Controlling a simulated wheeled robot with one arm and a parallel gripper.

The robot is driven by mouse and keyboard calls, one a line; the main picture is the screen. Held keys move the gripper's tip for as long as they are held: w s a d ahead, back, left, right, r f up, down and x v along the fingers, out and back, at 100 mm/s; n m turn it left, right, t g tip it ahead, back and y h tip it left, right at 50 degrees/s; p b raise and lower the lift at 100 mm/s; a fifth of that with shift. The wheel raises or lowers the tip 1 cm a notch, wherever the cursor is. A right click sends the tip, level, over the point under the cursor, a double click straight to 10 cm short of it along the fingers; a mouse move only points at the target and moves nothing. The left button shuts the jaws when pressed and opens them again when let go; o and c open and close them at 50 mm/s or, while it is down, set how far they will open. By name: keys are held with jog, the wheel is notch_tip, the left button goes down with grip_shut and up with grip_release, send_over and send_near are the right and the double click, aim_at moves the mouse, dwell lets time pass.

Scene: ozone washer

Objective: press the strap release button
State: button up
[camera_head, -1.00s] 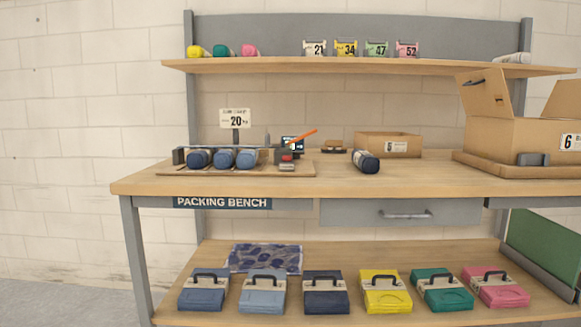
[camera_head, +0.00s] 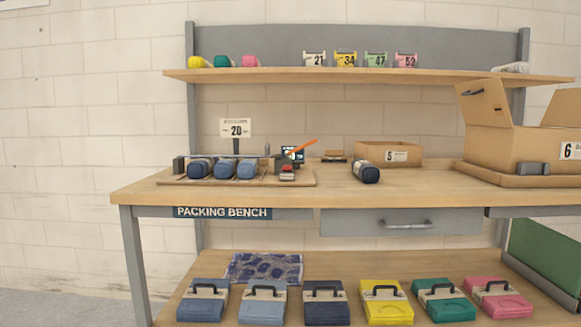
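A small dark strapping device (camera_head: 284,158) stands at the right end of a wooden board on the packing bench. A red patch (camera_head: 287,168) shows on its front; it may be the strap release button, but it is too small to tell. An orange lever or strip (camera_head: 302,146) slants up to the right above the device. Several blue rolls (camera_head: 223,169) lie side by side on the board, left of the device. My gripper is not in view.
A dark blue roll (camera_head: 365,172) lies right of the board. An open carton (camera_head: 400,155) marked 5 and a larger open box (camera_head: 490,140) stand farther right. The bench top (camera_head: 420,190) is clear along its front. Coloured cases (camera_head: 386,302) fill the lower shelf.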

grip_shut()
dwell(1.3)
